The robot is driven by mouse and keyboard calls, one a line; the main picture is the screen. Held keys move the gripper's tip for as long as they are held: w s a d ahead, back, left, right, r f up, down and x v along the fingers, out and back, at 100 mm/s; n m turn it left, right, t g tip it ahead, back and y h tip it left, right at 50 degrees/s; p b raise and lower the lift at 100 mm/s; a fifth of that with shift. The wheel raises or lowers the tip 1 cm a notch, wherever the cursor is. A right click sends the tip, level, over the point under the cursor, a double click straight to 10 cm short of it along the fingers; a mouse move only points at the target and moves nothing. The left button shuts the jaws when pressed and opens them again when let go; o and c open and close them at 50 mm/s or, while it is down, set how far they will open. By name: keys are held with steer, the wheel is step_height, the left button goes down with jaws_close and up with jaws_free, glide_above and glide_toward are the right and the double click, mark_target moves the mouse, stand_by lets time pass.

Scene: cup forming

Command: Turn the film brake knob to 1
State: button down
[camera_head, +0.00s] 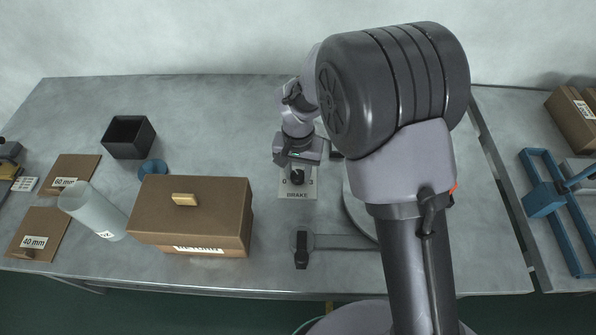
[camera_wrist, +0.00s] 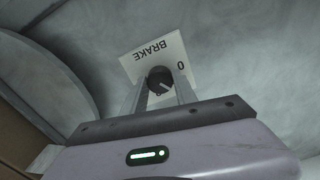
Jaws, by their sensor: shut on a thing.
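The film brake knob (camera_wrist: 159,80) is a small dark round knob on a white plate (camera_wrist: 148,55) marked BRAKE, with a 0 showing in the wrist view. In the head view the plate (camera_head: 298,190) lies on the table with 0 on its left and 3 on its right, and the knob (camera_head: 297,177) shows below my gripper. My gripper (camera_wrist: 160,95) is shut on the knob, one finger on each side. A light pointer line shows on the knob, but the number it points at cannot be told. Part of the plate's scale is hidden by the fingers.
A brown lidded box (camera_head: 225,210) stands left of the plate, with a clear cylinder (camera_head: 90,212) and a black open box (camera_head: 128,137) farther left. A dark lever (camera_head: 301,250) is in front of the plate. The table between box and plate is clear.

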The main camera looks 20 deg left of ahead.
mark_target(298, 175)
steer(key=shift+m, duration=0.5)
steer(key=c, duration=1)
jaws_free()
steer(key=shift+o, duration=0.2)
step_height(298, 175, up, 18)
steer(key=p, duration=0.6)
steer(key=shift+f, duration=0.25)
